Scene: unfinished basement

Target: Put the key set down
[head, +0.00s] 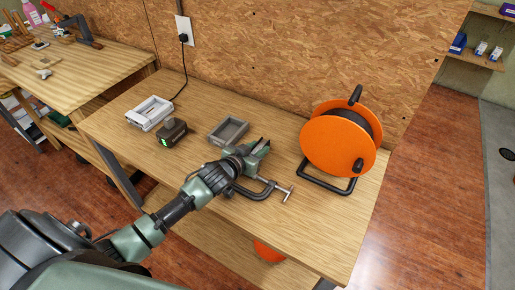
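My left gripper (262,146) is over the middle of the wooden workbench (310,218), just right of a small grey open-topped tray (228,132). Its dark fingertips point away from me, and they are too small to tell whether they are open or shut. I cannot make out the key set; it may be hidden by the gripper or too small to see. The tray looks empty in the part that shows. My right gripper is not in view.
A black clamp (262,190) lies just in front of the gripper. An orange cable reel (330,145) stands at the right. A dark battery (172,131) and a white charger (150,113) are at the left. The bench's front right is clear.

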